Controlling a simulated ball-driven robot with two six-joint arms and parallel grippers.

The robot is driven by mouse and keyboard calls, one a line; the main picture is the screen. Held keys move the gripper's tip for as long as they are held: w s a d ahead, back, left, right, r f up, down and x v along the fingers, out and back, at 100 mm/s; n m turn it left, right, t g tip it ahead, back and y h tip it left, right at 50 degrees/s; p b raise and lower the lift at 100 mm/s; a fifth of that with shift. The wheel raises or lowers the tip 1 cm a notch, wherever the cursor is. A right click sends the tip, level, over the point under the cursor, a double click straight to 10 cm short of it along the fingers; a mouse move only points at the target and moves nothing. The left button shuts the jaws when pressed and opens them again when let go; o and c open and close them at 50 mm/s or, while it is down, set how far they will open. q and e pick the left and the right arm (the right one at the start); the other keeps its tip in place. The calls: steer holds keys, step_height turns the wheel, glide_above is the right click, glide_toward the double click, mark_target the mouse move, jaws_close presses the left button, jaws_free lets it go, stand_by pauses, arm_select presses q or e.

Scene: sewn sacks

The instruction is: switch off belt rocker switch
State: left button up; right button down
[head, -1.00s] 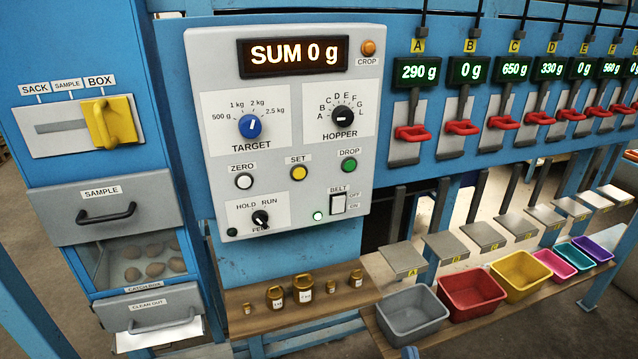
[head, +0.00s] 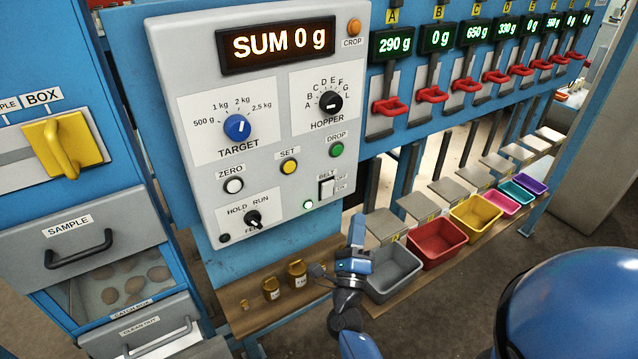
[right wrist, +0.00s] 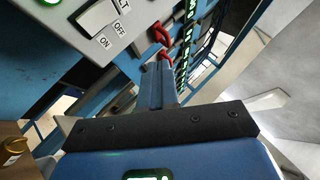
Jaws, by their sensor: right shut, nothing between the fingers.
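The belt rocker switch (head: 327,187) is a white rocker in a dark frame, low on the right side of the grey control panel (head: 205,150). I cannot tell which end is pressed in. My right gripper (head: 357,228) is shut and empty, below and right of the switch, apart from it. The right wrist view shows the rocker (right wrist: 98,19) at upper left, away from my shut fingers (right wrist: 158,78). My left gripper is out of view.
A wooden shelf (head: 240,310) with brass weights (head: 297,272) lies below the panel. A grey bin (head: 393,272) and a red bin (head: 437,243) stand close to my right gripper. Red hopper levers (head: 390,106) hang right of the panel. The space before the switch looks clear.

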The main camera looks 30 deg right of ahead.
mark_target(328, 190)
steer(key=w+r, duration=0.1)
steer(key=w, duration=0.7)
steer(key=shift+w+a, duration=0.2)
stand_by(0.6)
steer(key=shift+w, duration=0.15)
stand_by(1.9)
steer(key=shift+w+r, duration=0.1)
steer(key=shift+w, duration=0.2)
steer(key=shift+w+a+b, duration=0.1)
steer(key=shift+w+b, duration=0.2)
steer(key=shift+w, duration=0.05)
stand_by(0.9)
steer(key=shift+s, duration=0.2)
steer(key=shift+s, duration=0.65)
